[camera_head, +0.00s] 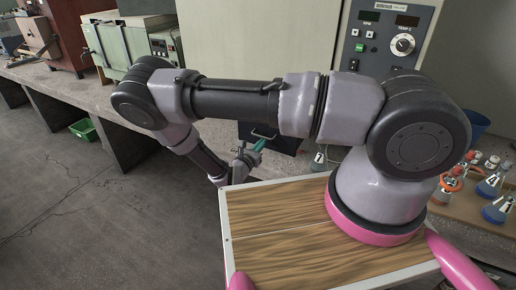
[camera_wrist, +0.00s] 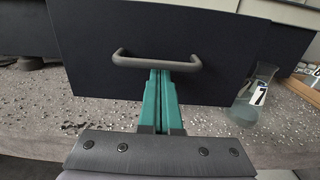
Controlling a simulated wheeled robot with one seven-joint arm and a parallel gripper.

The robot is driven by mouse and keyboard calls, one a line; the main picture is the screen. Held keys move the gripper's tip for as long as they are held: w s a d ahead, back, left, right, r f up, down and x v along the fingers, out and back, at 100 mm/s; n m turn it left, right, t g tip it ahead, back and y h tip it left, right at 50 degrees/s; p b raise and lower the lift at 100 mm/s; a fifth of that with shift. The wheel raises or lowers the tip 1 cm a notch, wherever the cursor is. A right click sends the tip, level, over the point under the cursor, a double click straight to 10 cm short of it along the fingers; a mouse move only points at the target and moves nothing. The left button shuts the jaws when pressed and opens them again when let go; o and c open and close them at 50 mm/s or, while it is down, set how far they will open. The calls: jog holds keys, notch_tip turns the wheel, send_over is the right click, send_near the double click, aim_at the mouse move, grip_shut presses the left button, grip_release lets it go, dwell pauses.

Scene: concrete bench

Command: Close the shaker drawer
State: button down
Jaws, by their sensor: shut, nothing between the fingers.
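The shaker drawer (camera_wrist: 100,61) shows in the wrist view as a dark front panel with a grey bar handle (camera_wrist: 130,62). In the head view its dark front (camera_head: 286,139) is low on the big cabinet, partly hidden by my arm. My gripper (camera_wrist: 160,75) has teal fingers, shut together and empty. The fingertips are at the handle, just below or behind its bar; I cannot tell whether they touch it or the panel. In the head view my gripper (camera_head: 258,146) is in front of the drawer. How far the drawer stands out is not clear.
A numbered flask (camera_wrist: 254,95) stands right of the drawer on the speckled bench (camera_wrist: 40,110). More flasks (camera_head: 490,187) stand on a wooden tray at the right.

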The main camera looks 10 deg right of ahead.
jog(key=shift+w+d, duration=0.1)
jog(key=shift+w, duration=0.05)
jog(key=x, duration=1.9)
jog(key=shift+w+d+r, duration=0.1)
jog(key=shift+w+d, duration=0.1)
jog(key=shift+d, duration=0.05)
